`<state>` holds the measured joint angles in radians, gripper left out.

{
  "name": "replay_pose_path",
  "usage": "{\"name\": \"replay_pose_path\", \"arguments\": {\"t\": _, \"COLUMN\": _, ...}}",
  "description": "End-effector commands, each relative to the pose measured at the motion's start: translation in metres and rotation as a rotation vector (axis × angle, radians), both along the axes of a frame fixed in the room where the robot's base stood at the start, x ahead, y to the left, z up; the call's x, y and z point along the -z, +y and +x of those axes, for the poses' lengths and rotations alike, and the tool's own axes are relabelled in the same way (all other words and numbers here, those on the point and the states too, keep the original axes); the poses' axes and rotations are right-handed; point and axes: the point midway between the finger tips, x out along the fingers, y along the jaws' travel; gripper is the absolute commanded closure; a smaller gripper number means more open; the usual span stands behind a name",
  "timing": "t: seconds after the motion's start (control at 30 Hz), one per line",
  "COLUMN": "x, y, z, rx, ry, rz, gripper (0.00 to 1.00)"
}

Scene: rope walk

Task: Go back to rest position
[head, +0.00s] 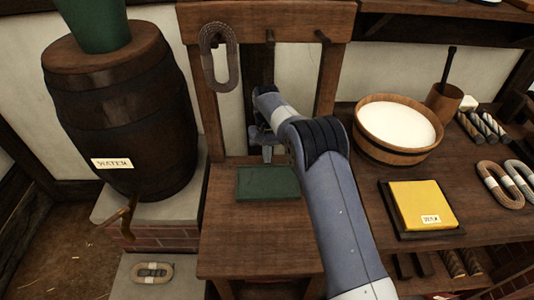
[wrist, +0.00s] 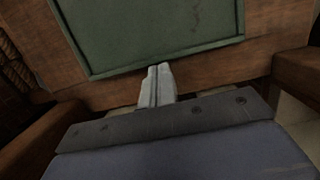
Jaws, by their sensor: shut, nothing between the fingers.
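My gripper (head: 266,150) is shut and empty. In the head view it hangs above the dark green mat (head: 262,183) on the small wooden stand, in front of the upright frame. My arm reaches up from the bottom of the picture and bends over at the elbow. In the wrist view the two pale fingertips (wrist: 157,85) are pressed together, with the green mat (wrist: 150,30) beyond them. Whether the fingertips touch anything is hard to tell.
A coiled rope (head: 220,57) hangs from the frame at left. A barrel (head: 121,110) labelled WATER stands left. The bench at right holds a wooden tub (head: 369,143) of white stuff, a yellow wax block (head: 421,202) and rope coils (head: 499,185). Another coil (head: 152,272) lies low at left.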

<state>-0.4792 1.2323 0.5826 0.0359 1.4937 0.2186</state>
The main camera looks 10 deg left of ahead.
Motion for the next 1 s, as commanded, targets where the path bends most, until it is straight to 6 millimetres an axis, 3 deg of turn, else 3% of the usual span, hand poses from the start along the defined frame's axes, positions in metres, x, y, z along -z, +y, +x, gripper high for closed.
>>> {"name": "replay_pose_path", "arguments": {"t": 0.6, "x": 0.0, "y": 0.002, "z": 0.008, "rx": 0.0, "ry": 0.0, "rz": 0.0, "gripper": 1.0}}
{"name": "replay_pose_path", "arguments": {"t": 1.0, "x": -0.001, "y": -0.003, "z": -0.012, "rx": 0.0, "ry": 0.001, "rz": 0.0, "gripper": 1.0}}
